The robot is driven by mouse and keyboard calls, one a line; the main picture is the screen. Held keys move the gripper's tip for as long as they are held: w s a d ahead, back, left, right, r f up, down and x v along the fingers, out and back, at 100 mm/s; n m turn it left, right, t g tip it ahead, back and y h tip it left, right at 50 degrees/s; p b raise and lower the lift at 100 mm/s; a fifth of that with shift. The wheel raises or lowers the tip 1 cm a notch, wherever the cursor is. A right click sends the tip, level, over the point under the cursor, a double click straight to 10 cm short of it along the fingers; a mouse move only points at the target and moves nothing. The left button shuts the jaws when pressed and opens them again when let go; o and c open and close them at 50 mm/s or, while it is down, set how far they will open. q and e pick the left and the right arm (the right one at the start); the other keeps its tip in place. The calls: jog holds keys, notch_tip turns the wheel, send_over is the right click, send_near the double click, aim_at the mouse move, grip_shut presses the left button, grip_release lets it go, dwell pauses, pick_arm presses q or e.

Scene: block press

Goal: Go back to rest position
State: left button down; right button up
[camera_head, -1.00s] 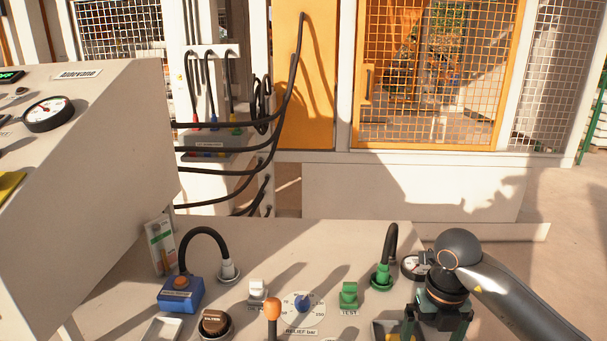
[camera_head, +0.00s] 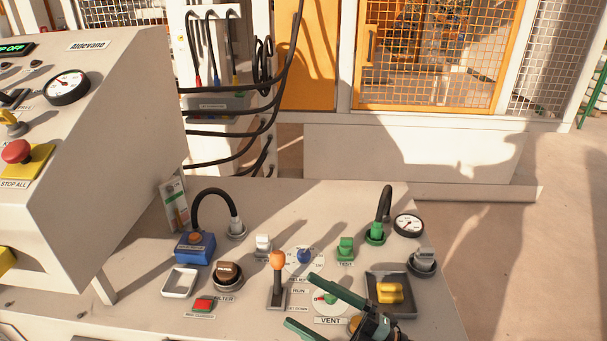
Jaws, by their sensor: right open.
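My right gripper (camera_head: 302,302) is at the bottom of the head view, right of centre. Its two green fingers are spread apart, point left and have nothing between them. They show in front of the sloping bench panel (camera_head: 130,240), near the VENT dial (camera_head: 328,300) and the orange-topped lever (camera_head: 277,262). I cannot tell how high above the panel they are. The bottom edge of the picture cuts off part of the gripper. My left gripper is not in view.
A dark tray (camera_head: 372,311) holding a yellow block (camera_head: 390,292) is right of the gripper. A blue box (camera_head: 195,247), black hoses and a gauge (camera_head: 408,224) stand on the panel. A console with a red stop button (camera_head: 16,151) rises at left. Open floor lies right.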

jog(key=d+f+m+t+h+p, duration=0.2)
jog(key=d+f+m+t+h, duration=0.5)
jog(key=d+f+m+h, duration=0.7)
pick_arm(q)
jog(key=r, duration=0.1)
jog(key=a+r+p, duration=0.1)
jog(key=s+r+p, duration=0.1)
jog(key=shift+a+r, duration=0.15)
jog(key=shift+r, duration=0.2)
pick_arm(e)
jog(key=s+f+m+g+h, duration=0.1)
jog(key=s+f+m+g, duration=0.2)
jog(key=s, duration=0.3)
jog(key=s+d+f+m+g+h, duration=0.1)
jog(key=s+f+m+g, duration=0.2)
jog(key=s+f+m, duration=0.2)
jog(key=shift+s+d, duration=0.2)
jog(key=shift+s, duration=0.4)
